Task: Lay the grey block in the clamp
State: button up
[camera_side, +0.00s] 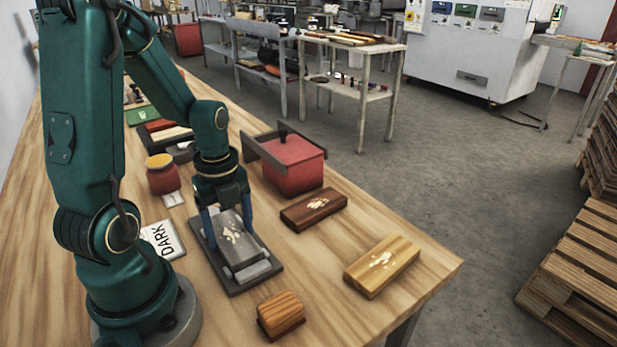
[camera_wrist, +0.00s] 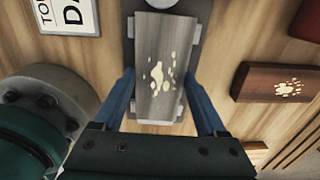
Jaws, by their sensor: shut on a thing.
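The grey block (camera_side: 240,246), with a pale splash-like inlay on top, is between the fingers of my gripper (camera_side: 228,228). It lies lengthwise over the clamp (camera_side: 272,274), a dark grey base with a lighter bar at its near end. I cannot tell whether the block rests on the base or is just above it. In the wrist view the grey block (camera_wrist: 160,65) covers most of the clamp (camera_wrist: 130,26), and my gripper's blue fingers (camera_wrist: 160,80) stand at its two long sides.
A dark brown inlaid block (camera_side: 313,208) and a pale wooden one (camera_side: 382,265) lie to the right. A small wooden block (camera_side: 280,314) is in front. A red box (camera_side: 293,165) and red jar (camera_side: 162,174) stand behind. A DARK sign (camera_side: 162,240) lies left of the clamp.

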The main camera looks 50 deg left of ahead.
jog(key=shift+f, duration=0.15)
jog(key=o, duration=1.4)
